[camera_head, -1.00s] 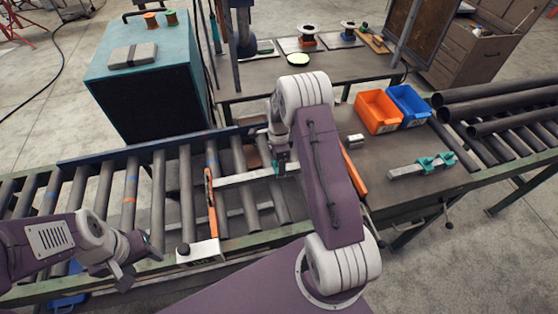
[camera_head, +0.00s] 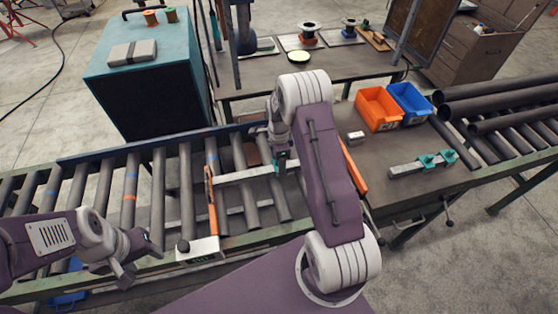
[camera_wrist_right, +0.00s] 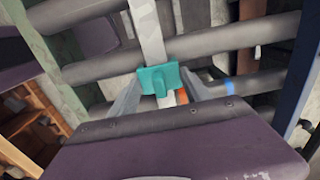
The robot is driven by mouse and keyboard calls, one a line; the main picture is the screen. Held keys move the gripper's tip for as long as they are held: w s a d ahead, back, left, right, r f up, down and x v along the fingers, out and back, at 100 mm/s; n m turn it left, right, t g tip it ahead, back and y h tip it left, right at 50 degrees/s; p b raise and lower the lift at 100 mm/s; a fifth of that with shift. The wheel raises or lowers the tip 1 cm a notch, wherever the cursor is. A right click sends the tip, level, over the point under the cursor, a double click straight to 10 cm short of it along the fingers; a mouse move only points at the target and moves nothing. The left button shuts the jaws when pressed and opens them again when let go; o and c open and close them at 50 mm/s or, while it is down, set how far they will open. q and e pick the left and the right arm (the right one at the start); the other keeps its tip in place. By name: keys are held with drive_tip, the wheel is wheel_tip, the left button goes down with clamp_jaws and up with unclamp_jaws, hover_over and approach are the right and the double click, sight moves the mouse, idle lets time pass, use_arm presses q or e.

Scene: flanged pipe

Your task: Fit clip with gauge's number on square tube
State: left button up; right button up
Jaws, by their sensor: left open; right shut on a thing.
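A pale square tube (camera_head: 243,174) lies across the rollers, from an orange upright piece to my right gripper. My right gripper (camera_wrist_right: 163,92) is shut on a teal clip (camera_wrist_right: 158,79). In the right wrist view the clip lies across the line of the tube (camera_wrist_right: 150,35); I cannot tell whether it is seated on it or just above. In the head view my right arm partly hides this gripper (camera_head: 281,164). My left gripper (camera_head: 143,262) is open and empty over the near rollers. A white box with a black knob (camera_head: 199,249), perhaps the gauge, sits on the near rail; no number is readable.
A bar with teal clips (camera_head: 421,164) lies on the right bench (camera_head: 400,205). A small metal block (camera_head: 356,137), an orange bin (camera_head: 379,108) and a blue bin (camera_head: 408,103) stand behind it. Dark pipes (camera_head: 500,97) lie at the far right. The left rollers are clear.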

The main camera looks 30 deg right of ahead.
drive_tip(key=shift+f, duration=0.4)
drive_tip(key=o, duration=1.5)
wheel_tip(320, 180, up, 9)
drive_tip(key=shift+r+b, duration=0.1)
drive_tip(key=shift+b, duration=1)
